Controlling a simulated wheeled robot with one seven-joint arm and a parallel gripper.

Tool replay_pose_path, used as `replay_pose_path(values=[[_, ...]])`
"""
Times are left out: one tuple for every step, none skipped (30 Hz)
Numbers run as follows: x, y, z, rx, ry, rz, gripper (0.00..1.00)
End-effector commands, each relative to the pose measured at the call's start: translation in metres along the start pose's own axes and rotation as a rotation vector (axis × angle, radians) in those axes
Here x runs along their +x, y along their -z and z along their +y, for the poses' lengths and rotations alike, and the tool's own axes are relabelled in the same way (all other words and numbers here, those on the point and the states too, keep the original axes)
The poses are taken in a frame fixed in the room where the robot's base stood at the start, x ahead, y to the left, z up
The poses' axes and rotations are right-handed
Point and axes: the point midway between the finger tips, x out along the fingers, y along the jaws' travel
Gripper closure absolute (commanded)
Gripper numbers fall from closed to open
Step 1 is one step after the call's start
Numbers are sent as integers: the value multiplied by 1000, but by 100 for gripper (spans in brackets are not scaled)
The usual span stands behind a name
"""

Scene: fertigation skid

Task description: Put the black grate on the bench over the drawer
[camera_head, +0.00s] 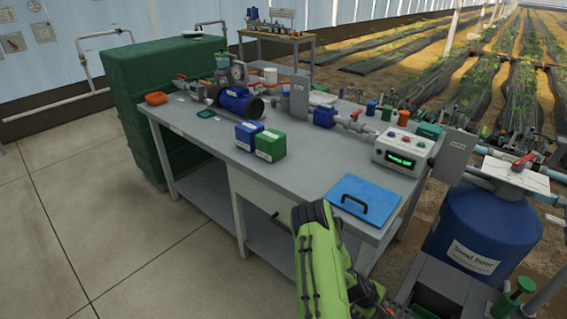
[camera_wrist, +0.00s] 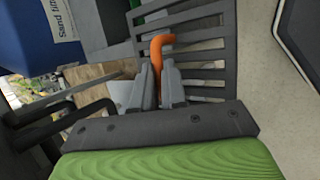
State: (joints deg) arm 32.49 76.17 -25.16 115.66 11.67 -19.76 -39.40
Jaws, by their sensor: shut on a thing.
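In the wrist view, the dark grate (camera_wrist: 208,42) shows its parallel bars and slots, with an orange handle (camera_wrist: 157,52) standing up from it. My gripper (camera_wrist: 160,72) is shut on that orange handle. The grate cannot be made out in the head view, and my green arm hides the gripper's fingers there.
A blue plate with a black handle (camera_head: 352,186) lies on the bench's near right corner. Two boxes, blue (camera_head: 247,134) and green (camera_head: 270,145), stand mid-bench. A control box (camera_head: 402,150) stands at the right. The blue sand filter (camera_head: 482,235) stands right of the bench.

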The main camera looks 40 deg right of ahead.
Motion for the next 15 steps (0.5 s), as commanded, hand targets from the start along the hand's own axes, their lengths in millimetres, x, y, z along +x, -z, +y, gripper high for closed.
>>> replay_pose_path(values=[[-12, 6, -4, -5, -2, 1, 100], [-20, 10, -7, -4, -2, 2, 100], [-30, 15, -11, -4, -3, 2, 100], [-39, 20, -15, -5, -2, 3, 100], [-49, 25, -19, -5, -2, 4, 100], [-61, 30, -24, -5, -4, 4, 100], [-74, 38, -29, -6, -3, 6, 100], [-86, 43, -34, -6, -4, 6, 100], [-105, 53, -42, -6, -3, 8, 100], [-119, 60, -47, -6, -5, 9, 100], [-134, 67, -53, -5, -4, 10, 100], [-154, 77, -62, -5, -4, 10, 100], [-168, 83, -68, -3, -4, 9, 100], [-183, 91, -74, -2, -3, 11, 100], [-203, 101, -81, 1, -4, 12, 100]])
